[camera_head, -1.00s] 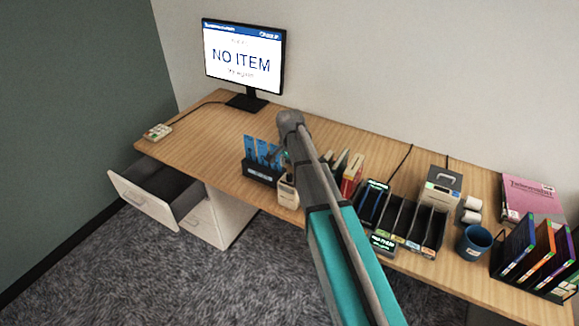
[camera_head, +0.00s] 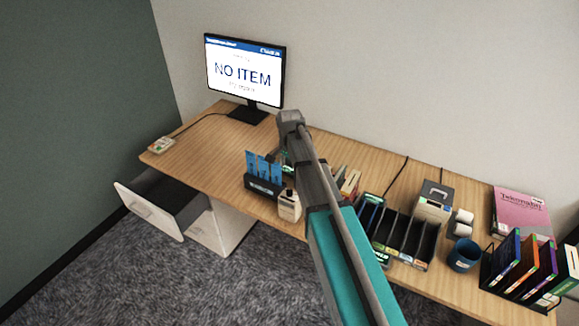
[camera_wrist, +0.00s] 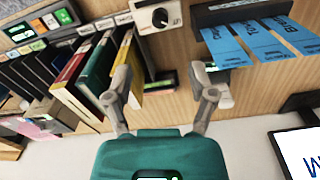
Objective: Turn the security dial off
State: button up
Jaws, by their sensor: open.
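The security dial (camera_wrist: 160,17) is a round black knob on a small white box (camera_wrist: 146,8) at the top of the wrist view. In the head view the white box (camera_head: 289,207) stands near the desk's front edge, right of the blue cards; its knob is too small to tell there. My gripper (camera_wrist: 161,74) is open and empty. In the head view my arm hides most of the gripper.
A black holder with blue cards (camera_head: 262,167) stands left of the box, and upright books (camera_wrist: 92,75) stand on its other side, close to one finger. Slotted trays (camera_head: 405,235), a blue mug (camera_head: 464,255) and a monitor (camera_head: 243,72) are on the desk. A drawer (camera_head: 150,209) hangs open.

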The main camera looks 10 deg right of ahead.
jog(key=s+d+f+n+b, duration=0.1)
jog(key=s+f+n+b, duration=0.4)
jog(key=s, duration=0.6)
jog(key=s+d+f+n+b, duration=0.1)
jog(key=s+f+n+b, duration=0.4)
jog(key=s, duration=0.6)
jog(key=shift+s+f+b, duration=0.3)
jog(key=shift+f+b, duration=0.8)
jog(key=shift+b, duration=0.25)
dwell(0.5)
